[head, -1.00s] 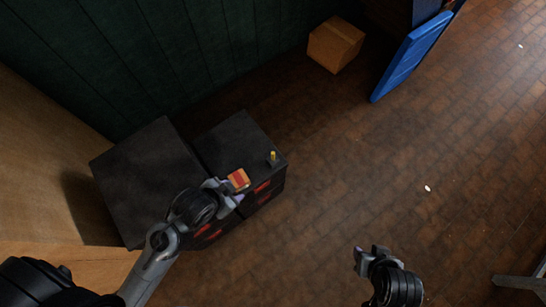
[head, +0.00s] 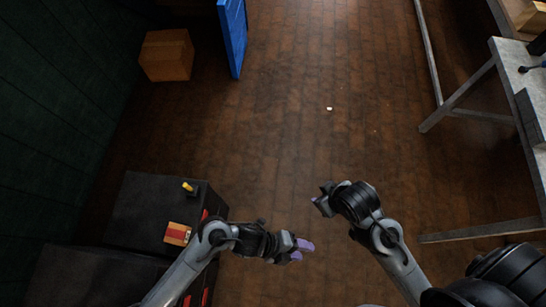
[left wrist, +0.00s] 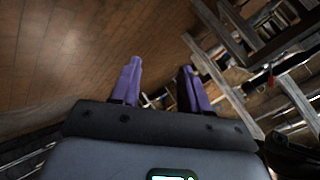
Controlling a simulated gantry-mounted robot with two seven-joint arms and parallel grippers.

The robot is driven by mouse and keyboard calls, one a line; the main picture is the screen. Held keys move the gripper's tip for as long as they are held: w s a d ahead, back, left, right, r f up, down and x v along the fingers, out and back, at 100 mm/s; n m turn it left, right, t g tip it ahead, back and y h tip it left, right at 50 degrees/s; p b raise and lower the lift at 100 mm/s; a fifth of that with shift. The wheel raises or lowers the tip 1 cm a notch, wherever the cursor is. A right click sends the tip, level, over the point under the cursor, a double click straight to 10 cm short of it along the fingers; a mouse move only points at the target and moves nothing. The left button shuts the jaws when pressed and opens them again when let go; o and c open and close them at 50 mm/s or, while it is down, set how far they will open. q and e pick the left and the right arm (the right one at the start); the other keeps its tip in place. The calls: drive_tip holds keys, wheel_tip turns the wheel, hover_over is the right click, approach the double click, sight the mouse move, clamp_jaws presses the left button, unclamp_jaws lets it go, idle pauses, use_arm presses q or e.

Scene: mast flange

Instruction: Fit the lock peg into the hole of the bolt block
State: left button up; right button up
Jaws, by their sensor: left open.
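A small yellow-topped peg (head: 189,187), perhaps the lock peg, stands on the black cabinet at the left of the head view. I cannot make out the bolt block for certain. My left gripper (head: 302,251) is right of the cabinet, over the floor. Its purple fingers also show in the left wrist view (left wrist: 161,85), apart with nothing between them. My right gripper (head: 319,201) is over the floor, a little above the left one in the picture. Its fingers are small and seen at an angle, so their opening is unclear.
The black cabinet (head: 140,205) also bears a red and orange box (head: 177,234). A cardboard box (head: 166,55) and a blue panel (head: 232,38) stand at the back. A grey workbench (head: 515,60) is at the right. The floor between is largely clear.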

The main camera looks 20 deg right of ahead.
use_arm(q)
drive_tip(key=w+a+f+m+y+b, duration=0.2)
drive_tip(key=w+a+f+y, duration=0.1)
drive_tip(key=w+a+f, duration=0.3)
wheel_tip(320, 180, up, 10)
drive_tip(key=t+y+b, duration=0.5)
drive_tip(key=t+y, duration=0.1)
hover_over(185, 185)
drive_tip(key=f, duration=0.1)
drive_tip(key=f+b, duration=0.1)
drive_tip(key=f, duration=0.1)
drive_tip(key=f+b, duration=0.1)
drive_tip(key=shift+s+a+f, duration=0.2)
drive_tip(key=shift+a+f, duration=0.1)
drive_tip(key=shift+f, duration=0.05)
drive_tip(key=f+b, duration=0.2)
drive_tip(key=f, duration=0.1)
drive_tip(key=f+b, duration=0.1)
drive_tip(key=shift+w+d+f, duration=0.15)
drive_tip(key=shift+w+d, duration=0.15)
drive_tip(key=shift+d, duration=0.05)
drive_tip(key=shift+f, duration=0.45)
